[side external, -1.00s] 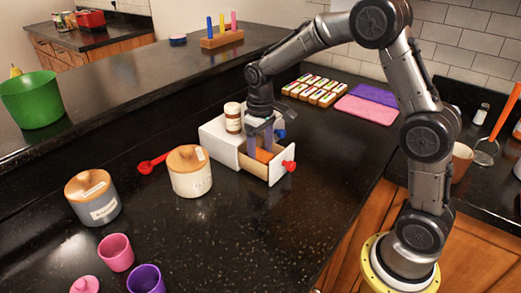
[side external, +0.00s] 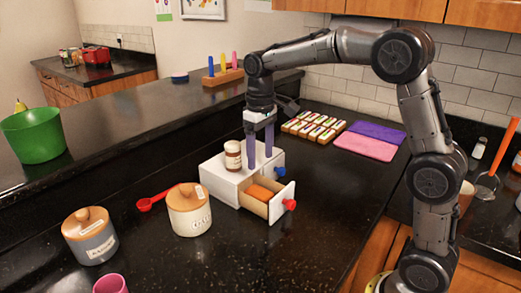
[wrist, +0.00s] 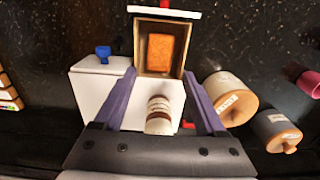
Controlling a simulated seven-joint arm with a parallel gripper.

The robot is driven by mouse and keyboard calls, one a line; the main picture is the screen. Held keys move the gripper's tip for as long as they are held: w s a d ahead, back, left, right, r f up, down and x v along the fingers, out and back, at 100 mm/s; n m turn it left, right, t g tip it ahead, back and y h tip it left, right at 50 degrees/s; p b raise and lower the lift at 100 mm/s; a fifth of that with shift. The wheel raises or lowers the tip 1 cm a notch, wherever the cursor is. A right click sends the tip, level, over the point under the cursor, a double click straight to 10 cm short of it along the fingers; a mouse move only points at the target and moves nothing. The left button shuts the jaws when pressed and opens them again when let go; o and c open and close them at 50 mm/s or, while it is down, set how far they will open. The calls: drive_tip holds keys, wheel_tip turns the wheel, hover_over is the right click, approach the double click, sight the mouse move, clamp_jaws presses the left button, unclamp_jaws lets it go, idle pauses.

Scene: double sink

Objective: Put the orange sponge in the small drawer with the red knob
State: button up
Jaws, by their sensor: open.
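The orange sponge (side external: 260,192) lies inside the open small drawer (side external: 277,210), which has a red knob (side external: 290,204) on its front. In the wrist view the sponge (wrist: 160,54) rests flat on the drawer floor, with the drawer walls (wrist: 140,50) around it. The drawer is pulled out of a white cabinet (side external: 217,175). My gripper (side external: 258,167) is above the cabinet and drawer, open and empty, its purple fingers pointing down. It is apart from the sponge.
A blue knob (side external: 280,171) is on the cabinet's other drawer. Two lidded canisters (side external: 189,212) and a red scoop (side external: 150,202) are to the left. The counter at front right is clear.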

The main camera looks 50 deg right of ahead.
drive_tip(key=s+a+r+t, duration=0.1)
drive_tip(key=s+r+t, duration=0.15)
drive_tip(key=s, duration=0.45)
drive_tip(key=s+a+r+t, duration=0.1)
drive_tip(key=s+a+r, duration=0.15)
drive_tip(key=s, duration=0.55)
drive_tip(key=s+f+t, duration=0.2)
drive_tip(key=s+f, duration=0.1)
drive_tip(key=s, duration=0.7)
drive_tip(key=shift+s+a+f, duration=0.3)
drive_tip(key=shift+s+f, duration=0.05)
